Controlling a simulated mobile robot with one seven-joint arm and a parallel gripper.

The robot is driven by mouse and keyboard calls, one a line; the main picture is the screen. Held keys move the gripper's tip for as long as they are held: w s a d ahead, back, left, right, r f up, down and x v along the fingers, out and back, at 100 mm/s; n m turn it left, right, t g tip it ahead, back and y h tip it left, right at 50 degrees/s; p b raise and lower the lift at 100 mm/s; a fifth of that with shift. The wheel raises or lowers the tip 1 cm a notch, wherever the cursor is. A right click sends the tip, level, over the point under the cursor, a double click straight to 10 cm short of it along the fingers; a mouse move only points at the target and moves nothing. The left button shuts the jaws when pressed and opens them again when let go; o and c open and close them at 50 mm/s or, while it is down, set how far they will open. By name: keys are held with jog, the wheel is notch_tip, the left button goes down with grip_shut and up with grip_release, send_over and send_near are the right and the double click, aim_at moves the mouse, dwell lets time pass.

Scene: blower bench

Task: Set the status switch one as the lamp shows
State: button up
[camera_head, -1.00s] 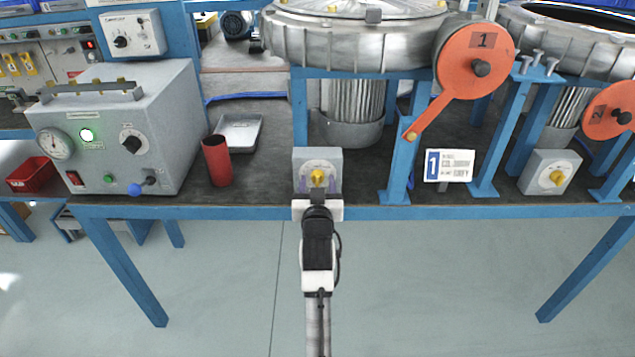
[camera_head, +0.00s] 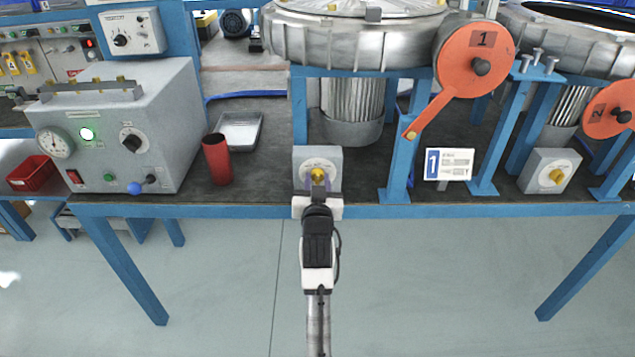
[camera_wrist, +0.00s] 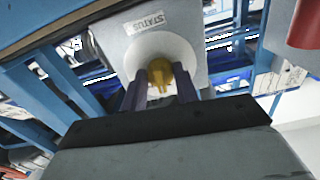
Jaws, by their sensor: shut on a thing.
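The status switch one is a grey box (camera_head: 304,156) with a round pale dial and a yellow knob (camera_head: 317,175), at the bench's front edge beside station 1. In the wrist view the box shows a STATUS label (camera_wrist: 146,22) and the yellow knob (camera_wrist: 160,74) sits between the fingers. My gripper (camera_head: 318,186) is shut on the knob; it also shows in the wrist view (camera_wrist: 160,90). The dial's markings are mostly hidden by the fingers.
A red cylinder (camera_head: 217,160) and a metal tray (camera_head: 240,131) stand left of the switch. A blue post (camera_head: 399,155) and a card marked 1 (camera_head: 449,164) are to the right. A second switch box (camera_head: 550,171) stands further right. The floor in front is clear.

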jog(key=m, duration=0.4)
jog(key=shift+m+p, duration=0.3)
jog(key=shift+m, duration=1.7)
jog(key=o, duration=1)
jog(key=shift+c, duration=0.2)
jog(key=shift+s, duration=0.1)
jog(key=s+b, duration=0.2)
jog(key=s, duration=1.1)
jog(key=shift+s, duration=0.35)
